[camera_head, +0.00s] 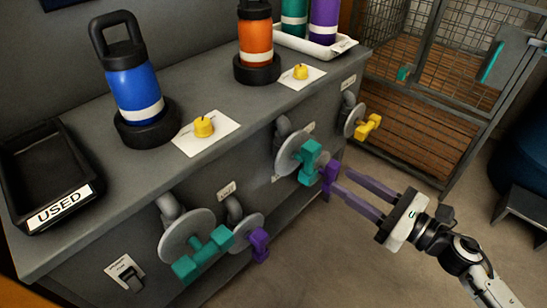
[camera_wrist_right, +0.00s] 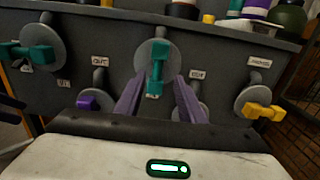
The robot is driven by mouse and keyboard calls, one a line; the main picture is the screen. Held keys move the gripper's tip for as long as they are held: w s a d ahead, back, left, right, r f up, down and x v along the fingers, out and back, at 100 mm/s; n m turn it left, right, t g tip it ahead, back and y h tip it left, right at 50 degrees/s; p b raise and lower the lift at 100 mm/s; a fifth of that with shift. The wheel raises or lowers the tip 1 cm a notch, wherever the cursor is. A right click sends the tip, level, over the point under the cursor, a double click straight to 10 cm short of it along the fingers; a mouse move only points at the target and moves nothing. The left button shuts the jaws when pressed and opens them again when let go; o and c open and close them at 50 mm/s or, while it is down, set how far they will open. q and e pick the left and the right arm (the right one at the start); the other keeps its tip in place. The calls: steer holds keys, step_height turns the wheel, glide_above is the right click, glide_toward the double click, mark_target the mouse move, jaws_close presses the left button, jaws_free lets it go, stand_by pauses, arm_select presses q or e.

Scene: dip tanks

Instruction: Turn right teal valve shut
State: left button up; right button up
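The right teal valve (camera_head: 308,160) has a teal bar handle on a round grey disc on the front of the grey bench. In the right wrist view its handle (camera_wrist_right: 157,68) stands upright near the middle. My right gripper (camera_head: 342,180) is open, with its two long purple fingers pointing at the bench. In the right wrist view the open fingers (camera_wrist_right: 158,88) lie to either side of the handle's lower end; I cannot tell whether they touch it. A purple handle (camera_head: 329,174) shows at the fingertips, partly hidden.
The left teal valve (camera_head: 203,254), a purple valve (camera_head: 259,243) and a yellow valve (camera_head: 368,126) share the bench front. A blue bottle (camera_head: 135,88), an orange bottle (camera_head: 256,38) and a black USED tray (camera_head: 45,165) stand on top. A wire cage (camera_head: 430,80) stands behind.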

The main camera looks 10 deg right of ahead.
mark_target(314, 163)
arm_select(q)
steer(key=o, duration=0.7)
steer(key=shift+a+r, duration=0.1)
steer(key=shift+a, duration=0.05)
steer(key=shift+o, duration=0.2)
steer(key=shift+r+p, duration=0.1)
steer(key=shift+p, duration=0.2)
arm_select(e)
steer(key=x, duration=0.9)
steer(key=shift+w+a, duration=0.1)
steer(key=shift+a, duration=0.2)
steer(key=shift+w+a, duration=0.45)
steer(key=shift+w, duration=0.1)
jaws_close()
